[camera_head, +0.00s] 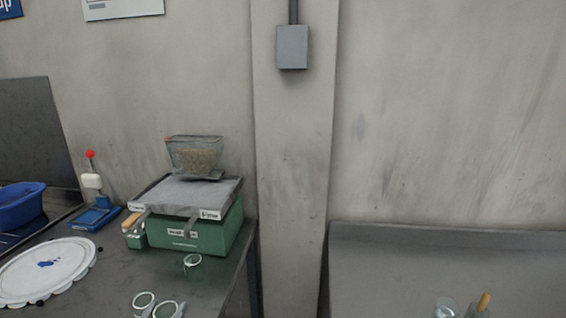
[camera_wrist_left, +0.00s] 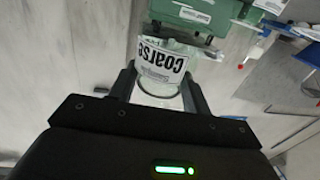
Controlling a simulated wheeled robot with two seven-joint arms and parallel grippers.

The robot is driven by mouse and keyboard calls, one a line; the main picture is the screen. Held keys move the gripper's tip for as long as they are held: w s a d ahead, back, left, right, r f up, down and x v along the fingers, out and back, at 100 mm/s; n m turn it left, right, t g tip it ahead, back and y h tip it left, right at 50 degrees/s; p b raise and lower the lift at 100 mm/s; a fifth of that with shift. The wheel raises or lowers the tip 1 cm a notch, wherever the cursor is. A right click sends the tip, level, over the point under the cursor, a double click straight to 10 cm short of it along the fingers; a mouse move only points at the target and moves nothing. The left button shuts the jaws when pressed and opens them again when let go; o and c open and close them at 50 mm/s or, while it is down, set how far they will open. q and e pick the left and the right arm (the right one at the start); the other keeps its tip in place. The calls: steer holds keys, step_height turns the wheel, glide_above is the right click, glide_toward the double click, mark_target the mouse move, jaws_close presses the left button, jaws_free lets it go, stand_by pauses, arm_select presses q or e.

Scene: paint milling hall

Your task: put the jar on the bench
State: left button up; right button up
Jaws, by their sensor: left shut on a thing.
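My left gripper (camera_wrist_left: 159,80) is shut on a clear jar with a white label reading "Coarse" (camera_wrist_left: 165,62) in the left wrist view. The fingers stand on either side of the jar, and the jar's far end lies close in front of the green machine in the picture. I cannot tell whether the jar touches anything below. In the head view I cannot make out the gripper. A dark grey bench (camera_head: 213,290) is at the lower left there. My right gripper is not in view.
A grey panel (camera_head: 440,265) is right.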

arm_select(q)
steer(key=shift+w+d+r, duration=0.1)
steer(key=shift+d+r, duration=0.2)
steer(key=shift+d, duration=0.2)
steer(key=shift+d+r, duration=0.25)
steer(key=shift+d, duration=0.25)
stand_by(0.4)
steer(key=shift+a+p, duration=0.1)
steer(key=shift+p, duration=0.25)
steer(key=s+a+r+m+h+p, duration=0.2)
steer(key=s+r+p, duration=0.2)
steer(key=s+p, duration=0.5)
steer(key=w+a+f+b, duration=0.7)
steer(key=w+f+b, duration=0.2)
steer(key=b, duration=0.4)
steer(key=shift+w+a, duration=0.4)
steer(key=shift+w, duration=0.5)
